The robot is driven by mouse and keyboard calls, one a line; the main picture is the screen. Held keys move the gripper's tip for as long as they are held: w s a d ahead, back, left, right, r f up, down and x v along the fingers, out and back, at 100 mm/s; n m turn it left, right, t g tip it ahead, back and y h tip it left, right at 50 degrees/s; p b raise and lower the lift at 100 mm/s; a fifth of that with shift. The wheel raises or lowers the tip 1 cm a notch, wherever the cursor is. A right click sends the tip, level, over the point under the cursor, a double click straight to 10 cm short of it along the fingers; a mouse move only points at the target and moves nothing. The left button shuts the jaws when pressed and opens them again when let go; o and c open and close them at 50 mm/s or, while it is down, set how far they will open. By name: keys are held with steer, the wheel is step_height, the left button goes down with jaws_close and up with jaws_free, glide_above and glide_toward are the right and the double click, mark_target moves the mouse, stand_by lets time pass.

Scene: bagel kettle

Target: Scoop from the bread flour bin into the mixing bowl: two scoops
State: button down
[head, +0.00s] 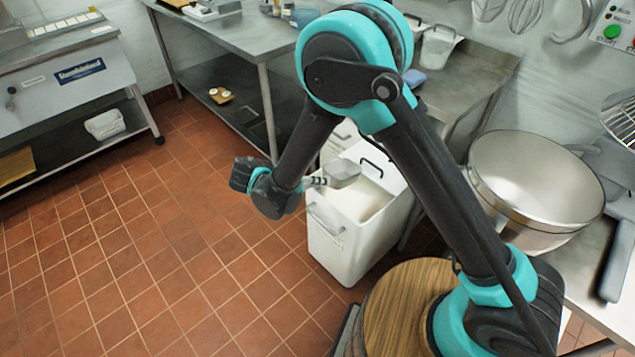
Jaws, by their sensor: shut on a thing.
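The white flour bin (326,250) stands on the floor at the middle of the head view, with its lid raised or tilted back and pale flour (368,204) inside. My gripper (313,183) is shut on a metal scoop (342,173). The scoop is over the bin's opening, above the flour in the picture. I cannot tell whether the scoop holds flour. The large steel mixing bowl (530,178) is at the right by the mixer, behind my arm. Its visible inside looks bare, and its near left part is partly hidden by my arm.
A steel table (240,35) with a lower shelf stands at the back, and another counter (470,75) holds clear containers. A machine on a stand (75,75) is at the left. A round wooden top (395,310) is in front. The tiled floor (140,250) at left is open.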

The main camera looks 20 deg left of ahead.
mark_target(337, 168)
steer(key=w+d+g, duration=0.1)
steer(key=w, duration=0.1)
steer(key=w+d+g+y, duration=0.1)
steer(key=w+g, duration=0.1)
steer(key=w, duration=0.1)
steer(key=w+d+g+y, duration=0.1)
steer(key=w, duration=0.1)
steer(key=shift+w+d+r+g, duration=0.1)
steer(key=shift+w+r+g, duration=0.1)
steer(key=shift+g, duration=0.1)
steer(key=w+d+f, duration=0.1)
steer(key=w+f, duration=0.2)
steer(key=f, duration=0.5)
steer(key=w+d+f, duration=0.1)
steer(key=w+f, duration=0.1)
steer(key=f, duration=0.7)
steer(key=shift+w+d+n, duration=0.15)
steer(key=shift+w+n, duration=0.15)
steer(key=shift+w, duration=0.1)
step_height(337, 168, up, 6)
steer(key=s+g, duration=0.1)
steer(key=shift+s+a+y, duration=0.35)
steer(key=shift+s+y, duration=0.05)
